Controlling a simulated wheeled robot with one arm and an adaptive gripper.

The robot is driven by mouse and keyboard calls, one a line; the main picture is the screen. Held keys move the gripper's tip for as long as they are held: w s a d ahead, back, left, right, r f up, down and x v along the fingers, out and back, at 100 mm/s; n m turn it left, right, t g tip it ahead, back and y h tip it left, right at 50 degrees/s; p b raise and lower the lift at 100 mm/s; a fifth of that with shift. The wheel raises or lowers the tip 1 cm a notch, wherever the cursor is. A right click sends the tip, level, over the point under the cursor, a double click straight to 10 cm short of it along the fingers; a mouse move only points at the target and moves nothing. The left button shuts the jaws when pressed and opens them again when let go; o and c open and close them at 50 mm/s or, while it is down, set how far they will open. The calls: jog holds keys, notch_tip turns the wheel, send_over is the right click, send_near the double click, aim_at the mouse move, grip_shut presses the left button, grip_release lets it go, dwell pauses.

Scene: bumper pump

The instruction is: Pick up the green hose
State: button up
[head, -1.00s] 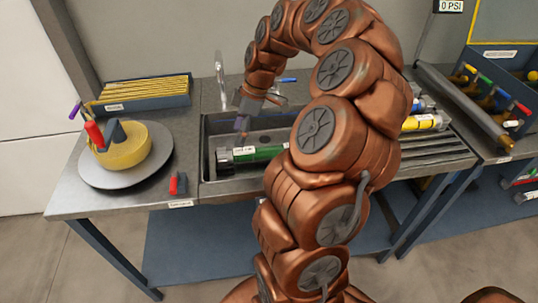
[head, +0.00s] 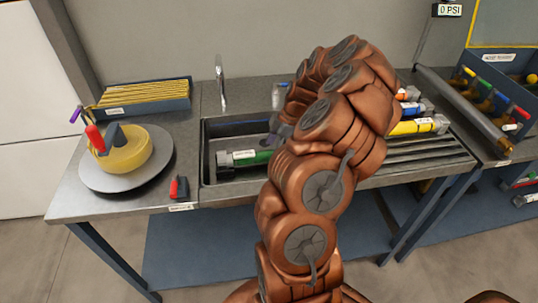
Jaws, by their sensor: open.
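The green hose (head: 248,157) lies in the sink basin (head: 210,140), with a grey end fitting at its left and a white label on it. Its right part is hidden behind my arm. My gripper (head: 272,138) is mostly hidden by my own arm links; a small grey part of it shows above and near the green hose, at the middle of the basin. It is open, and I cannot tell whether it touches the hose.
A yellow hose (head: 413,126) and a blue one (head: 412,108) lie on the drainboard (head: 430,152) at right. A faucet (head: 220,82) stands behind the sink. A yellow object on a round grey plate (head: 100,178) and a red-and-black item (head: 178,188) are at left.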

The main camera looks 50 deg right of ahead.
aim_at(271, 151)
jog(key=shift+p+x, duration=0.4)
jog(key=shift+x, duration=1.35)
grip_shut()
